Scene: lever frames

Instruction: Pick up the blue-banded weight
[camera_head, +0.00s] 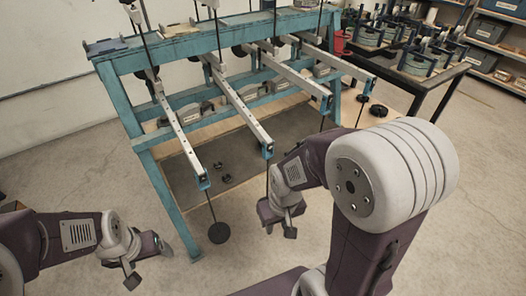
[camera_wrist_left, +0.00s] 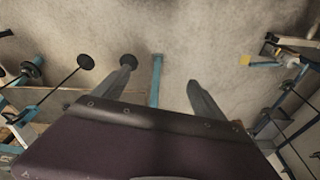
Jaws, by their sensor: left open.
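I cannot make out a blue band on any weight. A dark disc weight (camera_head: 219,232) hangs on a rod below the left lever's end, low over the floor. Two small dark weights (camera_head: 222,172) sit on the grey board under the frame. My left gripper (camera_head: 149,264) is open and empty, left of the hanging disc and apart from it. In the left wrist view its two fingers (camera_wrist_left: 161,85) are spread over floor. My right gripper (camera_head: 279,222) is by the middle lever's hanging rod; its jaws are too small to judge, and it may hide a weight there.
The teal frame (camera_head: 166,190) carries several pale levers (camera_head: 247,113) with hanging rods. Another dark disc (camera_head: 378,111) hangs at the right. A black table (camera_head: 437,82) with apparatus stands at the back right.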

